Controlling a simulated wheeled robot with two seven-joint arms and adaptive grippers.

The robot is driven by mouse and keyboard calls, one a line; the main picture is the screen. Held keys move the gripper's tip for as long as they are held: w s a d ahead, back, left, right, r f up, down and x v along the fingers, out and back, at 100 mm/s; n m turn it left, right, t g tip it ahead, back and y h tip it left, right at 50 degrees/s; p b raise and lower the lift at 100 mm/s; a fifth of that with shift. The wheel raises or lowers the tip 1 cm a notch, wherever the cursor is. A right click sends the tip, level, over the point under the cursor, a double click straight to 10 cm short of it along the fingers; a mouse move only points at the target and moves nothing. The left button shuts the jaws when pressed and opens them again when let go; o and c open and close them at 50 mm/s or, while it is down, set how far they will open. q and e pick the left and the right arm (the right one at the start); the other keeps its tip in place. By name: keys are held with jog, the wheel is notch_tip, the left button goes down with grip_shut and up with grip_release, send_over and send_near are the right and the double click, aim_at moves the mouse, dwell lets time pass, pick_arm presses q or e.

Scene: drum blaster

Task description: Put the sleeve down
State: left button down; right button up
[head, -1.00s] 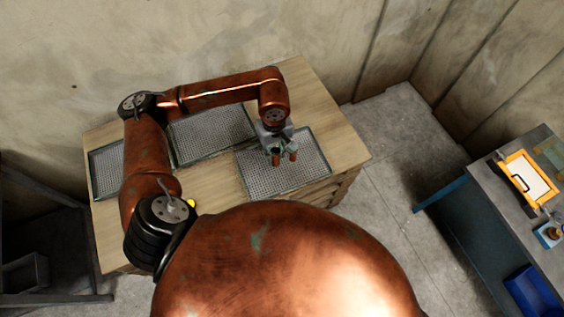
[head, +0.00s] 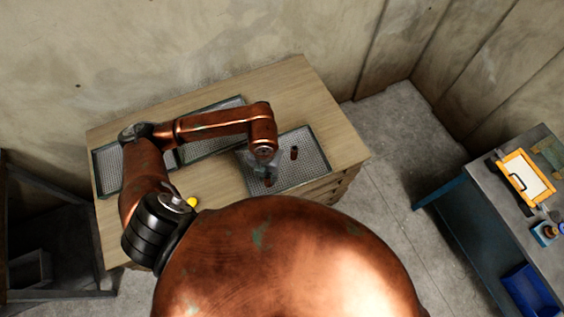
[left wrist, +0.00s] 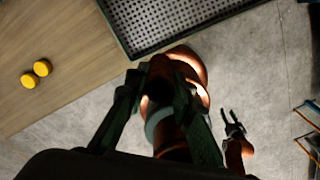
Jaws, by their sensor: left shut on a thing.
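My left gripper (head: 265,169) is low over the right-hand mesh tray (head: 318,165), shut on a small copper sleeve (head: 268,182). The gripper partly hides this sleeve, and I cannot tell whether it touches the tray. A second dark copper sleeve (head: 294,153) stands in the same tray, to the right of the gripper and apart from it. In the left wrist view the fingers (left wrist: 163,105) show against copper parts of my body, so the held sleeve's outline is unclear there. My right gripper (left wrist: 232,128) shows small in that view, its fingers apart and empty.
Two more mesh trays lie on the wooden table (head: 225,185), one at the left (head: 98,172) and one in the middle. Yellow pieces (left wrist: 42,68) lie on bare wood in front. A blue workbench (head: 480,195) stands at the right, across open floor.

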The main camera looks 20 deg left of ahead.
pick_arm(q)
jog(key=n, duration=0.3)
jog(key=s+n, duration=0.1)
jog(key=shift+s+f+n, duration=0.1)
jog(key=shift+f+n, duration=0.2)
jog(key=shift+n, duration=0.5)
jog(key=shift+a+f, duration=0.1)
jog(key=shift+f, duration=0.05)
jog(key=w+a+f, duration=0.1)
jog(key=w+f, duration=0.3)
jog(key=w+a+f+p, duration=0.1)
jog(key=w+a+f, duration=0.1)
jog(key=w+f, duration=0.2)
jog(key=w+a+f+p, duration=0.1)
jog(key=w+a+f, duration=0.1)
jog(key=w+f, duration=0.2)
jog(key=shift+w+a+f, duration=0.1)
jog(key=shift+w+a, duration=0.15)
jog(key=shift+w, duration=0.05)
jog(key=shift+f, duration=0.3)
pick_arm(e)
notch_tip(320, 180, up, 2)
jog(key=shift+r, duration=0.25)
pick_arm(q)
jog(key=shift+f, duration=0.15)
pick_arm(e)
jog(key=shift+d+f, duration=0.1)
jog(key=shift+d, duration=0.05)
